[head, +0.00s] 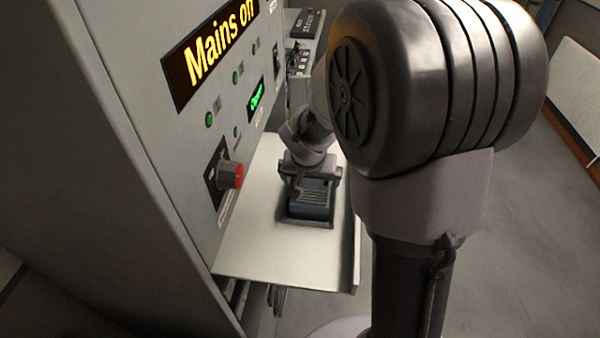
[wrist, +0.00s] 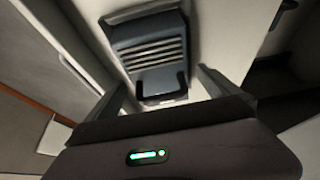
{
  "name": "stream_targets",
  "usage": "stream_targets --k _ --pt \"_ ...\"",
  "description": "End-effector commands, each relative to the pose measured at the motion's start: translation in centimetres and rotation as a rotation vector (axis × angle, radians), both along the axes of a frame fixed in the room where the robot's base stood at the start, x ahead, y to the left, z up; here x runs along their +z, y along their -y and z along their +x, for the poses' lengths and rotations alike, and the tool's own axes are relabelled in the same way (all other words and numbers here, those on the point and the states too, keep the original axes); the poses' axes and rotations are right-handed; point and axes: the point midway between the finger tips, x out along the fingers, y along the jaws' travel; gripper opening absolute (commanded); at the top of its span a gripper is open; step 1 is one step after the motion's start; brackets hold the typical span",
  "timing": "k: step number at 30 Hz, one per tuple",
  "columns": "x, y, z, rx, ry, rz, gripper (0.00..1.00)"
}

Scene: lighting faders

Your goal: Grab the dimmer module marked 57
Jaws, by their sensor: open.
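A dark blue-grey module with a ribbed face (head: 312,207) sits on the pale shelf (head: 262,240) in front of the cabinet. In the wrist view the module (wrist: 150,55) shows its pale slats and a dark handle-like bracket at its near end. No number can be read on it. My gripper (head: 308,180) is over the far end of the module in the head view. In the wrist view my gripper (wrist: 163,85) is open, with one finger to each side of the module's near end. I cannot tell whether the fingers touch it.
The grey cabinet (head: 130,90) stands left of the shelf, with a lit "Mains on" sign (head: 212,48) and a red-tipped knob (head: 232,176). A control unit (head: 300,58) is behind. My arm hides much of the right side. Front shelf is clear.

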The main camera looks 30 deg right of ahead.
Motion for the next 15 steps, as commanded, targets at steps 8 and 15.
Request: stream_targets --k 8,15 --pt "-4.3 1.5 1.7 -0.002 -0.002 0.001 1.00" --pt "-4.3 1.6 1.8 -0.002 0.000 0.001 0.98"
